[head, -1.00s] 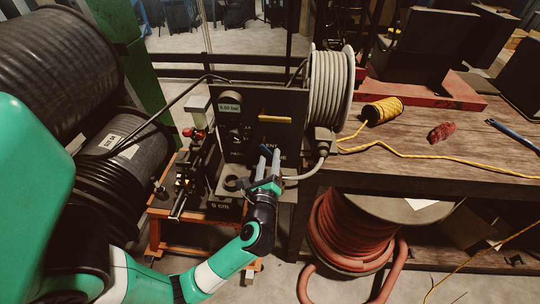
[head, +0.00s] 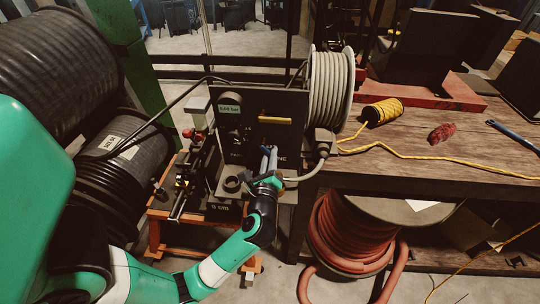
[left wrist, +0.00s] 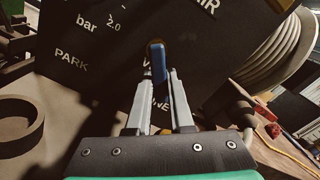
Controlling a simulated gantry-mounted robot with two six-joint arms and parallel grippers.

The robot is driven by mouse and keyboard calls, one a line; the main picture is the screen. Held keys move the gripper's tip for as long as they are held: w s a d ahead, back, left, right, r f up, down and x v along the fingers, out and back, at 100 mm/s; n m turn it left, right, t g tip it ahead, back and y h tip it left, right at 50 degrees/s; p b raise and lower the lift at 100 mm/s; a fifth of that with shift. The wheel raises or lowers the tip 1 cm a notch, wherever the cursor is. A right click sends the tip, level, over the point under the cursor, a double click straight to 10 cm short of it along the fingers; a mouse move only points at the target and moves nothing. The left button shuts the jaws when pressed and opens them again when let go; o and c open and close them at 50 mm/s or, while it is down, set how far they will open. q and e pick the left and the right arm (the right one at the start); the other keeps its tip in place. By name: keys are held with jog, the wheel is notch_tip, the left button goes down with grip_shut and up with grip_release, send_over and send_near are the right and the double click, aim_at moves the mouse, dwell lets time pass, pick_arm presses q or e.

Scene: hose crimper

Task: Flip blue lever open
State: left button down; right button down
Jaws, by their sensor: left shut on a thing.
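The blue lever (left wrist: 158,62) sits on the front of the dark control panel (left wrist: 110,70). In the left wrist view it stands about upright, its upper end at a round fitting. My left gripper (left wrist: 160,73) has its two grey fingertips on either side of the lever and is shut on it. In the head view the same gripper (head: 269,152) reaches up to the lower right part of the panel, and its fingers hide most of the lever. The lettering behind the fingers is partly covered. My right gripper is not in view.
A yellow handle (head: 275,120) and a gauge (head: 229,109) are on the panel above. A dark ring (left wrist: 18,122) stands left of the gripper. A grey hose reel (head: 331,88) is close on the right. A wooden bench (head: 430,168) lies further right.

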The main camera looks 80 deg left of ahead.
pick_arm(q)
jog(key=shift+s+r+m+p, duration=0.1)
jog(key=shift+s+m+p, duration=0.05)
jog(key=shift+m+p, duration=0.75)
jog(key=m+p, duration=0.1)
jog(key=s+m+p, duration=0.1)
jog(key=p, duration=0.1)
jog(key=shift+a+m+p, duration=0.2)
jog(key=shift+m+p, duration=0.1)
jog(key=shift+s+a+f+m+p, duration=0.1)
jog(key=shift+s+f+m+p, duration=0.1)
jog(key=shift+m+p, duration=0.55)
jog(key=shift+s+a+f+m+p, duration=0.1)
jog(key=shift+s+f+m+p, duration=0.1)
jog(key=shift+m+p, duration=0.55)
jog(key=c, duration=0.8)
grip_release()
jog(key=shift+d, duration=0.1)
